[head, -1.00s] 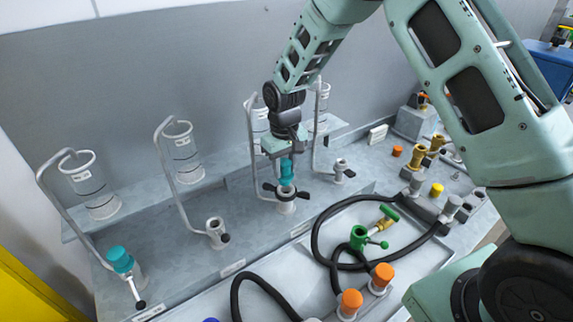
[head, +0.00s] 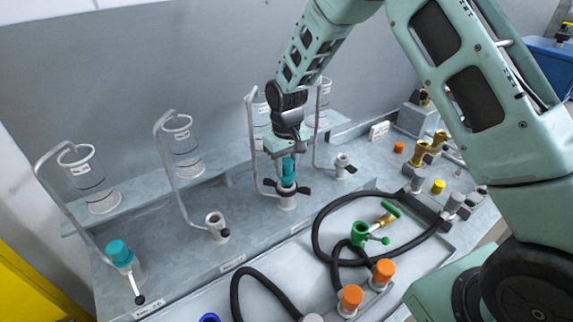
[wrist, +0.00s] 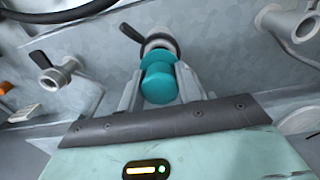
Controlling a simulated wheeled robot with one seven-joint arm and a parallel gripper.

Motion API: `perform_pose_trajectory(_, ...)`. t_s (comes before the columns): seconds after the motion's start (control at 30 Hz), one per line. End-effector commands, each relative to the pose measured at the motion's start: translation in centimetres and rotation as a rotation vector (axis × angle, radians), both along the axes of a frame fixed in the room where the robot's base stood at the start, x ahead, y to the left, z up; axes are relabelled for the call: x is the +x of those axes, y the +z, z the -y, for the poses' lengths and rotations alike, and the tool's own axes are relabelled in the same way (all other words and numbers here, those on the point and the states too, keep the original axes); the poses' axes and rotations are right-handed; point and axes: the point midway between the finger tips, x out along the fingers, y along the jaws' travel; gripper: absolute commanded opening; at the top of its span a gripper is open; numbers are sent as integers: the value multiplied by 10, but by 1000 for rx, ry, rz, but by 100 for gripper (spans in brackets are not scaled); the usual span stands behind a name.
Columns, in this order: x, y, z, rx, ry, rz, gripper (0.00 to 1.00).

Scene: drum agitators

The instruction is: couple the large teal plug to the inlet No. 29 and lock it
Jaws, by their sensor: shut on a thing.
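The teal plug (head: 288,170) stands upright on a grey inlet (head: 287,201), the third from the left in the head view. My gripper (head: 287,166) is shut on the plug from above. The wrist view shows the teal plug (wrist: 160,82) between my fingers, against the inlet's collar (wrist: 158,42). Dark lever arms stick out at the inlet's collar, one clearly to the left (wrist: 131,33) in the wrist view. Whether the plug is fully seated cannot be told. The number on this inlet's label is not readable.
Another inlet with a teal cap (head: 118,253) stands at the far left. Open grey inlets stand to the left (head: 216,224) and right (head: 343,165). Bent pipes and clear cylinders (head: 183,150) line the back. A tray with black hoses, a green coupling (head: 360,234) and orange caps (head: 351,297) lies in front.

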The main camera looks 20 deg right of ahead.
Motion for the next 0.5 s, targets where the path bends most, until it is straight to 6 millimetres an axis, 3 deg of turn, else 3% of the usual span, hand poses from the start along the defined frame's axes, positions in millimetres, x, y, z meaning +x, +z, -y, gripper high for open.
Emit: perform_pose_trajectory(0.5,0,-5,0,0,0,0,10)
